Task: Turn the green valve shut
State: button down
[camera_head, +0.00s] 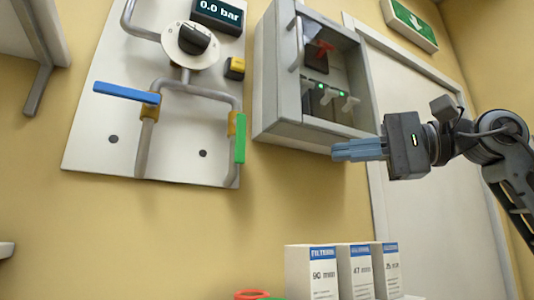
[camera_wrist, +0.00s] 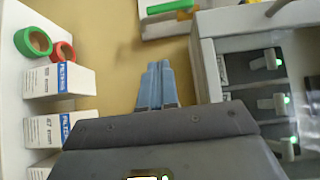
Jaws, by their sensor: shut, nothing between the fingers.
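The green valve handle (camera_head: 240,138) hangs down along the right branch of the pipe on the white wall panel (camera_head: 180,160), in line with that pipe. It also shows at the top edge of the wrist view (camera_wrist: 170,7), partly cut off. My gripper (camera_head: 335,151) is right of the handle in the head view, with a clear gap between them. Its blue-grey fingers are together with nothing between them, as the wrist view also shows (camera_wrist: 157,65).
A blue handle (camera_head: 127,92) lies crosswise on the left pipe branch. A dial (camera_head: 190,44) and a 0.0 bar display (camera_head: 218,12) sit above. A grey glass-fronted cabinet (camera_head: 290,100) is between panel and door. White filter boxes (camera_head: 312,272) stand below. The wall below the panel is bare.

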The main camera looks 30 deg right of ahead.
jog(key=p, duration=0.4)
send_near(239, 139)
jog(key=shift+w+a+f, duration=1.05)
jog(key=shift+w+a, duration=0.3)
jog(key=shift+w, duration=1.5)
jog(key=shift+f, duration=0.1)
